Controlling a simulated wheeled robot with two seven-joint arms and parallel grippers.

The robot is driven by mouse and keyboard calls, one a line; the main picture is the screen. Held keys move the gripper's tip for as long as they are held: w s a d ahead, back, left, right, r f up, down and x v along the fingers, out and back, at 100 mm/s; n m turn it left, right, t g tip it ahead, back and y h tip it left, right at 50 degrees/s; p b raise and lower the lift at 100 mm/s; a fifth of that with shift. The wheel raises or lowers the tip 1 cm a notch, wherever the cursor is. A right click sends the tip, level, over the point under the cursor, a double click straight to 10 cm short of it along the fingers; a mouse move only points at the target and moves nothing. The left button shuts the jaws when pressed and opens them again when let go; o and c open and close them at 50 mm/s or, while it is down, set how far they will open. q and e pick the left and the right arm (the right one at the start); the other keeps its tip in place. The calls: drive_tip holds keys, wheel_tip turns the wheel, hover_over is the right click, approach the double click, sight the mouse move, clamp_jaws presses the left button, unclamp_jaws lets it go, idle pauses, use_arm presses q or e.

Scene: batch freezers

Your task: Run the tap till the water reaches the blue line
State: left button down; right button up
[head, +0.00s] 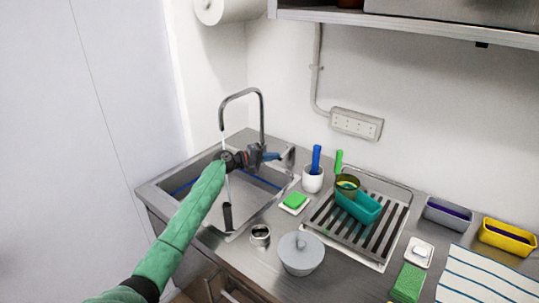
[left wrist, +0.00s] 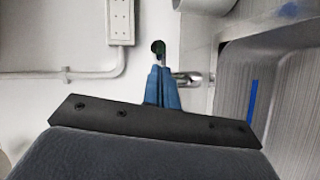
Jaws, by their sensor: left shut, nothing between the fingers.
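The steel tap (head: 262,118) arches over the sink (head: 153,196), and a thin pale stream of water (head: 223,142) hangs below its spout. The blue line (head: 264,181) runs along the sink's inner wall; part of it shows in the left wrist view (left wrist: 252,101). The water level in the basin is hard to tell. My left gripper (head: 276,156) is shut and empty beside the tap's lever (head: 288,156). In the left wrist view its blue fingers (left wrist: 162,88) are together, close to the metal lever (left wrist: 188,79); contact is unclear. My right gripper is out of view.
A drying rack (head: 330,222) holds a teal tub (head: 358,207).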

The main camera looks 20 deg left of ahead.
sight(281, 157)
use_arm(q)
drive_tip(key=d+n+t+y+p, duration=0.1)
drive_tip(key=d+n+p, duration=0.1)
drive_tip(key=d, duration=0.1)
drive_tip(key=shift+s+r+t+y+p, duration=0.15)
drive_tip(key=shift+s+t+y+p, duration=0.15)
drive_tip(key=shift+t+y, duration=0.1)
drive_tip(key=shift+d, duration=0.8)
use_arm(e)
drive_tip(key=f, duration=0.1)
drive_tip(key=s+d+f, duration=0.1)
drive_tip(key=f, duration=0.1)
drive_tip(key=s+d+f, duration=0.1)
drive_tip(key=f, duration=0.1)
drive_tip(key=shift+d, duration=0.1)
use_arm(q)
drive_tip(key=shift+a, duration=0.1)
